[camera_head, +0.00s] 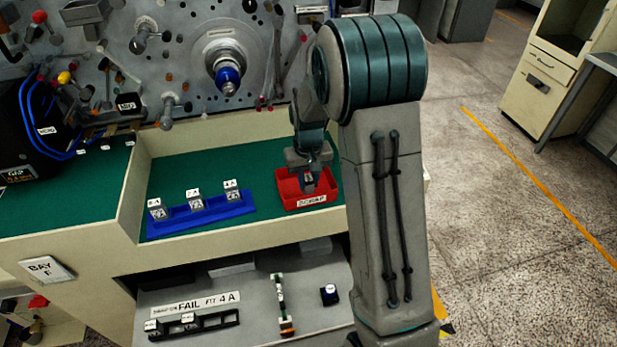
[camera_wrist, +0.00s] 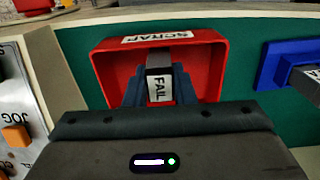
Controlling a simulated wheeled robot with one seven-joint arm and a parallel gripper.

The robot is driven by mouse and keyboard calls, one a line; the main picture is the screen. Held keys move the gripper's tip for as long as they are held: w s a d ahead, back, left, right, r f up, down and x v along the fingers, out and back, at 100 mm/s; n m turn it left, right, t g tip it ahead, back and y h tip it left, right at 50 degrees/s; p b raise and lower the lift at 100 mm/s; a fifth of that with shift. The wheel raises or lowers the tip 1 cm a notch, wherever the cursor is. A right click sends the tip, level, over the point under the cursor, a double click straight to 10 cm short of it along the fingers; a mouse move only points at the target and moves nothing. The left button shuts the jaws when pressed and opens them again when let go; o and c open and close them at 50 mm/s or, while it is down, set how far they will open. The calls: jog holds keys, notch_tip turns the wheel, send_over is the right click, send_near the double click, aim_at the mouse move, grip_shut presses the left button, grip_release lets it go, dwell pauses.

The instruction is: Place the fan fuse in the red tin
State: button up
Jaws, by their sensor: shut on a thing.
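The red tin (camera_head: 325,200), with a white label on its front that seems to read SCRAP, stands on the green bench top. It also shows in the wrist view (camera_wrist: 215,65). My gripper (camera_head: 308,180) points down into the tin. In the wrist view its dark fingers (camera_wrist: 160,90) are shut on a grey fuse (camera_wrist: 158,62) with a white label that seems to read FAIL or FAN. The fuse is within the tin's walls; whether it touches the floor cannot be told.
A blue rack (camera_head: 215,219) with several labelled fuses stands left of the tin. Below, a grey shelf holds a black rack (camera_head: 215,325) with two labelled blocks. A winding machine panel (camera_head: 180,60) rises behind, and a dark case (camera_head: 35,130) stands at the left.

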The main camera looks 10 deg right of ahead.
aim_at(308, 178)
jog(key=shift+f, duration=0.25)
jog(key=o, duration=1)
jog(key=shift+r, duration=0.1)
notch_tip(308, 178, up, 11)
jog(key=b, duration=0.2)
jog(key=s+r+t, duration=0.1)
jog(key=s, duration=0.7)
jog(key=s+r+t, duration=0.1)
jog(key=s+r, duration=0.1)
jog(key=s, duration=0.6)
jog(key=s+r+t, duration=0.1)
jog(key=s, duration=0.7)
jog(key=shift+r+t, duration=0.2)
jog(key=shift+t, duration=0.2)
